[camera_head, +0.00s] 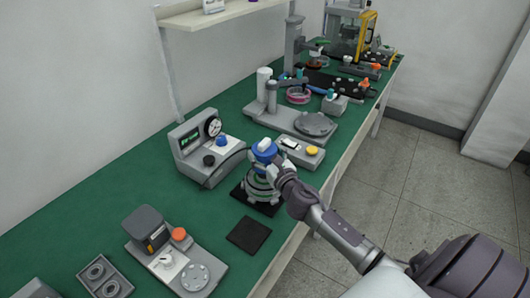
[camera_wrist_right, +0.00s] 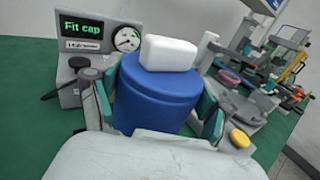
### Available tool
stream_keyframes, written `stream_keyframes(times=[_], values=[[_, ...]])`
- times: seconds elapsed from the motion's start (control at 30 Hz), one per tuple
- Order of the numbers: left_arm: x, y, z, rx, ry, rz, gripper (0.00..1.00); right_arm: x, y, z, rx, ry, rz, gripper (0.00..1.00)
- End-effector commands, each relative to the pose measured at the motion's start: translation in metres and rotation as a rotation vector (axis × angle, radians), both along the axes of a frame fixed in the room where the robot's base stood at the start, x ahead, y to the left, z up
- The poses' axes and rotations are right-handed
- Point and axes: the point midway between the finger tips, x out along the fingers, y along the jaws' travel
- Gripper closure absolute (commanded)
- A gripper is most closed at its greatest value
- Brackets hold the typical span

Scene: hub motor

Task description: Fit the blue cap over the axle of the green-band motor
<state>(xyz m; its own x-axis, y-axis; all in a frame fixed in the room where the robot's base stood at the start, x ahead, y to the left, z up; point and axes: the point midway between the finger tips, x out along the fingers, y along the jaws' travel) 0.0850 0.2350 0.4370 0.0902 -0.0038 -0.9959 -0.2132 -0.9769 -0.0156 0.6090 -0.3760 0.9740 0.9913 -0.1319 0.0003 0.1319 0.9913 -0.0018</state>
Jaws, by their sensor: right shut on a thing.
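The blue cap (camera_head: 264,147) is a wide cylinder with a white block on top. It also shows large in the right wrist view (camera_wrist_right: 152,98). My right gripper (camera_head: 277,162) is shut on it, with teal-padded fingers (camera_wrist_right: 158,105) on both sides of the cap. The motor (camera_head: 260,186) stands on a black mat directly under the cap in the head view, a stack of grey rings with a green band. Its axle is hidden by the cap and gripper. I cannot tell whether the cap touches the motor. My left gripper is not in view.
A grey gauge station (camera_head: 206,150) with a green-lit display reading "Fit cap" (camera_wrist_right: 82,27) stands left of the motor. A bare black mat (camera_head: 249,235) lies in front. A panel with a yellow button (camera_head: 312,150) is close on the right. Green bench (camera_head: 115,205) is free at left.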

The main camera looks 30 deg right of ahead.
Motion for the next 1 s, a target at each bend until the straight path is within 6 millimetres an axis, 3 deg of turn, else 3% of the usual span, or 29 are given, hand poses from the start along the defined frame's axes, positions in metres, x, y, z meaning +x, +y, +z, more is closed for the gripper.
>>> stream_keyframes(times=[0.33,0.8,1.0], values=[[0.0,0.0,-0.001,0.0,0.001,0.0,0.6,0.0,0.0,-0.001,0.0,-0.001,0.0,0.63],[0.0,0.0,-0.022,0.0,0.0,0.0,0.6,0.0,0.0,-0.024,0.0,-0.001,0.0,0.63],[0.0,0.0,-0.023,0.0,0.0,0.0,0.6,0.0,0.0,-0.024,0.0,-0.002,0.0,0.63]])
